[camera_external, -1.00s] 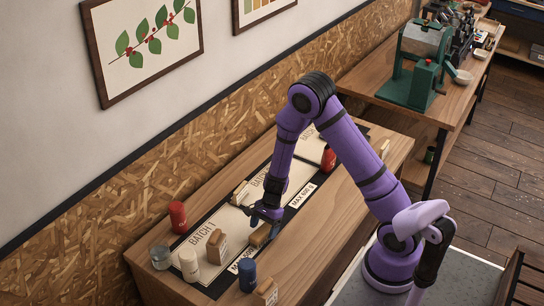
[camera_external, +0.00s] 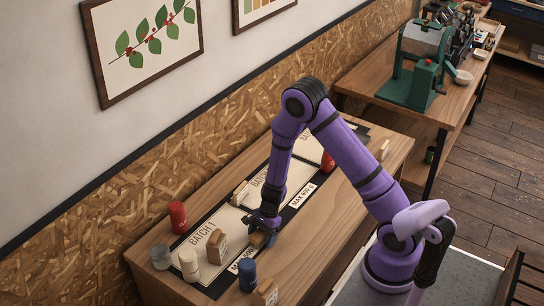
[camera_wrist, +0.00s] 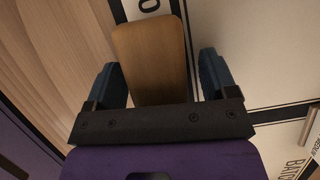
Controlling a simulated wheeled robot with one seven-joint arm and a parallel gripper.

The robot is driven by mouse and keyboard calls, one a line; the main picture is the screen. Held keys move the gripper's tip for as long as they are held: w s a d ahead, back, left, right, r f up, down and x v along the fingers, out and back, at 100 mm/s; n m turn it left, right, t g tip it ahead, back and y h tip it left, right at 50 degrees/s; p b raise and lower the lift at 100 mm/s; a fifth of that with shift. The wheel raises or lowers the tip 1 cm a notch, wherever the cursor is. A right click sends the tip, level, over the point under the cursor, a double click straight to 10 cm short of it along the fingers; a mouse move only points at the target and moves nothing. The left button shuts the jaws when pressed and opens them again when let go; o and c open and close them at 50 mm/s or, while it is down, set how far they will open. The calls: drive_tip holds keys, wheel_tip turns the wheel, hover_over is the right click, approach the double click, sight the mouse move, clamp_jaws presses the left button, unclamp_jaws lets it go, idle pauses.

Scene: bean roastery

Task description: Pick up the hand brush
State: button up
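The hand brush appears to be the brown wooden piece (camera_wrist: 155,60) between my fingers in the wrist view. In the external view its wooden end (camera_external: 258,239) shows low on the mat, partly hidden by my gripper. My gripper (camera_wrist: 162,82) points down with one blue finger on each side of the brush. The fingers are open, with narrow gaps showing beside the wood. In the external view my gripper (camera_external: 264,226) is down at the brush, near the front edge of the mat.
A red canister (camera_external: 177,217) and glass jar (camera_external: 160,257) are farther left. A pale block (camera_external: 240,193) lies behind.

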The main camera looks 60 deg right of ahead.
drive_tip(key=c, duration=1)
drive_tip(key=shift+r, duration=0.1)
